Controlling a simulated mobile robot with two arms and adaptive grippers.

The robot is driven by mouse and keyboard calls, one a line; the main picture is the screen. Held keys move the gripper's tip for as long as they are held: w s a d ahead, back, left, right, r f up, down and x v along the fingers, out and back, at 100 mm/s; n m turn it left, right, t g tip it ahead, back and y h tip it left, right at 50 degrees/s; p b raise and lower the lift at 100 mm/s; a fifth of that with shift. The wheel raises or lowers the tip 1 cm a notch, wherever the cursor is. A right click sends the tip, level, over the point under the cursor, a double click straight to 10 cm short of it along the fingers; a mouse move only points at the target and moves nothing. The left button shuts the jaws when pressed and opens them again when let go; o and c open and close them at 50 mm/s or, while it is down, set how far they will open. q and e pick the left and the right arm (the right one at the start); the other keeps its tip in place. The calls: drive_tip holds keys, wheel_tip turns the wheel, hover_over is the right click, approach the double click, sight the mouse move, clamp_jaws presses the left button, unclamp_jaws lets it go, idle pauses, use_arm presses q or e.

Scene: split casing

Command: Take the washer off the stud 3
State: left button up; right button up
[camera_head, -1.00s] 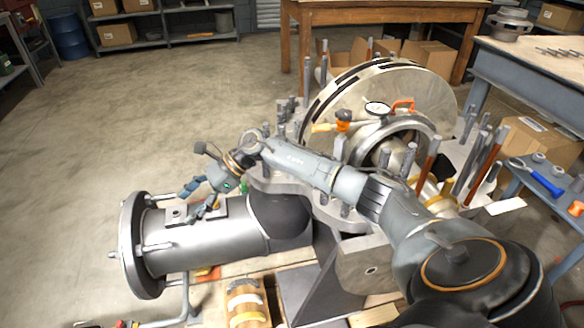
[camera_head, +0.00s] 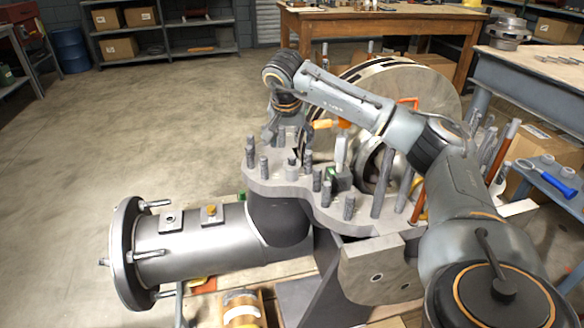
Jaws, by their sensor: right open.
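My right gripper (camera_head: 284,134) points down over the left part of the grey casing flange (camera_head: 270,180), close to the upright studs there, with its jaws open. I see no part in them. Several dark studs (camera_head: 264,167) stand on the flange; I see no numbers, so I cannot tell which is stud 3. A washer cannot be made out; it is too small or hidden among the studs and fingers. My left gripper is not in view.
A steel pipe (camera_head: 190,250) with two square pads lies at lower left; a brass-coloured piece (camera_head: 211,212) sits on the right pad. A large disc (camera_head: 425,85) stands behind my arm. A blue-handled tool (camera_head: 545,180) lies at right. Open floor is at left.

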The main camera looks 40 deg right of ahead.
sight(291, 159)
drive_tip(key=x, duration=0.5)
drive_tip(key=b+x, duration=0.1)
drive_tip(key=x, duration=0.2)
drive_tip(key=shift+a, duration=0.25)
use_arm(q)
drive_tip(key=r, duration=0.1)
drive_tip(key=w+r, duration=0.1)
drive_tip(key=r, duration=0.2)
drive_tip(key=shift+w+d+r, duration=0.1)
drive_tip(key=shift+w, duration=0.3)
use_arm(e)
drive_tip(key=c, duration=1.3)
drive_tip(key=shift+o, duration=0.2)
